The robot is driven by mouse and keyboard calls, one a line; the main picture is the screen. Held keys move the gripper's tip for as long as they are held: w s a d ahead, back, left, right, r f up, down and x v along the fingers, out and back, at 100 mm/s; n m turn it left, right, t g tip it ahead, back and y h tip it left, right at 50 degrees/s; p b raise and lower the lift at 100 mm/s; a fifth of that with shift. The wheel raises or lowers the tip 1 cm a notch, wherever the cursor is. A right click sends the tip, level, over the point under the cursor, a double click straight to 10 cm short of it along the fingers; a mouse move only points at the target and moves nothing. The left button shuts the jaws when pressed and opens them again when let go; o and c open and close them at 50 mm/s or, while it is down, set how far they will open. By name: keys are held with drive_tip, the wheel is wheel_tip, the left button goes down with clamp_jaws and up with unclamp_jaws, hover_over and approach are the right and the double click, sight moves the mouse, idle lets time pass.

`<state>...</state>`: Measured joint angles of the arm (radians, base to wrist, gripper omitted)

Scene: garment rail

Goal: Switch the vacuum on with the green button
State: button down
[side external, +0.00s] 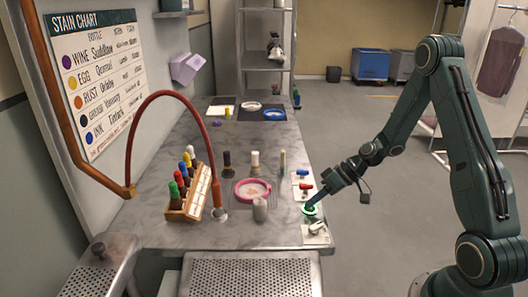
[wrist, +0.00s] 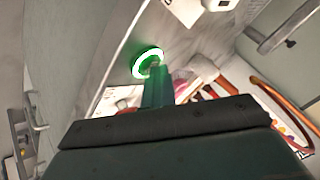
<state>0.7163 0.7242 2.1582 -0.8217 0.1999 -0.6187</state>
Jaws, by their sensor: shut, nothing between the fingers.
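The green button (side external: 311,208) is at the right edge of the metal table, with a bright ring around it. In the wrist view the green button (wrist: 148,63) shows its glowing white-green ring just beyond my fingertips. My gripper (side external: 312,205) is shut and empty, its tip pointing down at the button. In the wrist view my gripper (wrist: 155,72) overlaps the lower part of the ring. I cannot tell for certain whether the fingertips touch or press the button. No part named as the vacuum can be made out clearly.
A white plate with a switch (side external: 316,232) lies in front of the button, and red (side external: 305,187) and blue switches sit behind it. A bottle rack (side external: 190,195), a pink-rimmed dish (side external: 252,190) and a red hose (side external: 180,95) stand further left. The floor at right is open.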

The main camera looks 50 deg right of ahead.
sight(313, 209)
drive_tip(key=shift+s+r, duration=0.1)
drive_tip(key=shift+r, duration=3.15)
drive_tip(key=s+a+r+n+g+h, duration=0.1)
drive_tip(key=s+a+r+h, duration=0.1)
drive_tip(key=s+a+r, duration=0.3)
drive_tip(key=s+a+r+g+h, duration=0.1)
drive_tip(key=s+a+r+h, duration=0.25)
drive_tip(key=r, duration=0.45)
drive_tip(key=s+r+m+t+h, duration=0.1)
drive_tip(key=s+r, duration=0.1)
drive_tip(key=s, duration=0.4)
drive_tip(key=s+a+r+m, duration=0.1)
drive_tip(key=s+r, duration=0.2)
drive_tip(key=s, duration=0.4)
drive_tip(key=shift+s+t+h, duration=0.2)
drive_tip(key=shift+t+h, duration=0.15)
drive_tip(key=shift+t, duration=0.05)
drive_tip(key=shift+a, duration=0.1)
